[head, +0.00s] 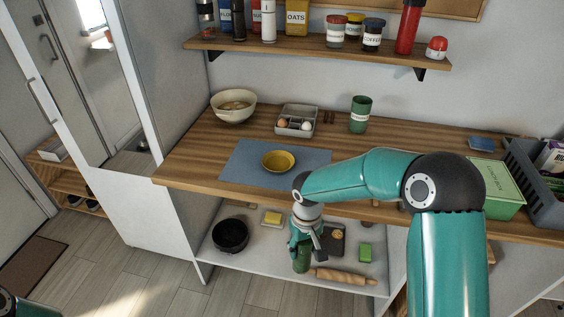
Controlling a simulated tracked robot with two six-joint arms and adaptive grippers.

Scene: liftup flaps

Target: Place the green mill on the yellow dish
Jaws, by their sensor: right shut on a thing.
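The yellow dish (278,161) lies on the blue mat (239,172) on the wooden counter and looks empty. My right arm reaches over the counter's front edge and bends down. My right gripper (304,254) is low in front of the white lower shelf. It is shut on a dark green upright thing (301,265), which looks like the green mill; the fingers hide part of it. I cannot tell whether its base touches the shelf. My left gripper does not show.
The shelf holds a black pan (230,236), a rolling pin (345,276), a green block (365,252) and a yellow block (272,218). The counter edge (225,188) overhangs it. A bowl (233,106), grey egg tray (298,120) and green canister (361,114) stand behind the mat.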

